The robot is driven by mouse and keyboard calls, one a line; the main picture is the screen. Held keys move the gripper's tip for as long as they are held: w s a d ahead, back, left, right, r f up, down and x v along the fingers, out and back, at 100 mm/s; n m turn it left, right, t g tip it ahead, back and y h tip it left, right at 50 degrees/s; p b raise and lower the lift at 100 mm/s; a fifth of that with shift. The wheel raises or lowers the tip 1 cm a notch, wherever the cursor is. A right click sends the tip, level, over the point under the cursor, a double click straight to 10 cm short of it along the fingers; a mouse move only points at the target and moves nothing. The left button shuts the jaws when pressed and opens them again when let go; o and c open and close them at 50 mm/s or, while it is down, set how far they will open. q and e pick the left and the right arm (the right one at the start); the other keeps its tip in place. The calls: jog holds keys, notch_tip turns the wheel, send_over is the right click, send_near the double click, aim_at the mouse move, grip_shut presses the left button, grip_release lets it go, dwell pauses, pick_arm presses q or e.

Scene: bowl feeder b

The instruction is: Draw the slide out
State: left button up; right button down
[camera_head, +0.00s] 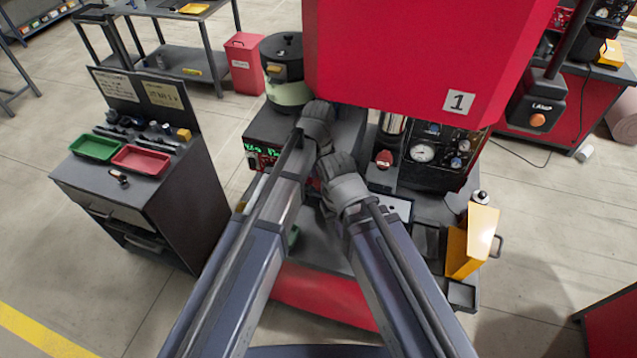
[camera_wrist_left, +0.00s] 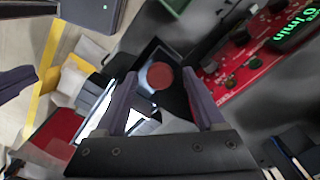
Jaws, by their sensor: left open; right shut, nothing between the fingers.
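A round red-brown knob (camera_wrist_left: 160,76) on a dark block, which looks like the slide, shows in the left wrist view. My left gripper (camera_wrist_left: 161,92) is open, with one finger on each side of the knob; I cannot tell if they touch it. In the head view my left gripper (camera_head: 318,125) is over the middle of the machine, and its fingers are hidden by its wrist. My right gripper (camera_head: 343,182) is just below and to the right of it, shut and empty, its fingertips hidden. The slide is covered by my arms in the head view.
A red panel with dark knobs and a green display (camera_wrist_left: 240,45) is close beside the left gripper. A large red housing (camera_head: 400,50) hangs over the machine. A gauge panel (camera_head: 430,150) and a yellow box (camera_head: 472,240) stand to the right. A cart (camera_head: 150,200) with trays stands left.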

pick_arm(q)
grip_shut()
dwell(0.6)
dwell(0.8)
